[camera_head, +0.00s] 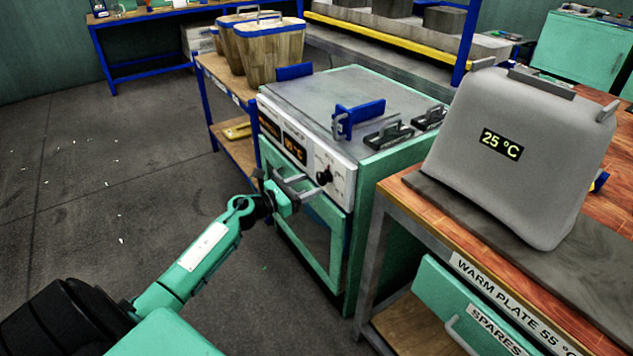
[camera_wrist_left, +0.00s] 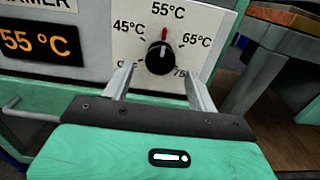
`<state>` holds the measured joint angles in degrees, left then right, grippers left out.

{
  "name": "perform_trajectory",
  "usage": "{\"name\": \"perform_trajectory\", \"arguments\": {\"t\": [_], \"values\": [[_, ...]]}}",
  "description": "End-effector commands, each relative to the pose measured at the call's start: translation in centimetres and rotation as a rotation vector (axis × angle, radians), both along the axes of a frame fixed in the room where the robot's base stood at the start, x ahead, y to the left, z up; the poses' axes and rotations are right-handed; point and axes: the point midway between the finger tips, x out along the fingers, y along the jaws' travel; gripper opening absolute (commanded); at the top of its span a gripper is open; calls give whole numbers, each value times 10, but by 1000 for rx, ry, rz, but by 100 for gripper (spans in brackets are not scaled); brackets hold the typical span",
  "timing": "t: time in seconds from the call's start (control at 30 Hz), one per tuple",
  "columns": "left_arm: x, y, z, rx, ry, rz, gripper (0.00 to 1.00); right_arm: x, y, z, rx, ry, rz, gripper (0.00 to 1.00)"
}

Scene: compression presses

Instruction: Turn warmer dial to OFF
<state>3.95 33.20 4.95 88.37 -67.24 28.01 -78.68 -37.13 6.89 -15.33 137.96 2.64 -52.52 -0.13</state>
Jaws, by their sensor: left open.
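The warmer (camera_head: 320,140) is a green cabinet with a grey top and a white front panel. Its black dial (camera_head: 324,176) sits at the right of that panel. In the left wrist view the dial (camera_wrist_left: 160,57) has a red mark pointing up at 55 °C, with 45 °C to its left and 65 °C to its right. The lower-left label is partly hidden by a finger. The display (camera_wrist_left: 40,41) reads 55 °C. My left gripper (camera_head: 318,185) is open in front of the panel, its fingers below and on either side of the dial. My right gripper is not in view.
A grey box reading 25 °C (camera_head: 520,150) stands on the bench at right, above a WARM PLATE 55 °C label (camera_head: 510,292). Blue and black clamps (camera_head: 358,115) lie on the warmer top. Wooden bins (camera_head: 270,50) stand behind it.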

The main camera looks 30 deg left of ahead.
Motion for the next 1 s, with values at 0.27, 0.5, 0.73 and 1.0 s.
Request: {"name": "perform_trajectory", "arguments": {"t": [0.27, 0.5, 0.73, 1.0], "values": [[28, -12, 0, 0, 0, 0, 59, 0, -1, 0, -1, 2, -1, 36], [34, -14, 0, 1, 0, 0, 59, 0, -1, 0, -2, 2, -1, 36], [34, -14, 0, 1, 0, 0, 49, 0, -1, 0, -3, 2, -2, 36], [34, -14, 0, 0, 0, 0, 15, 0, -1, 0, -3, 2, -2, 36]]}}
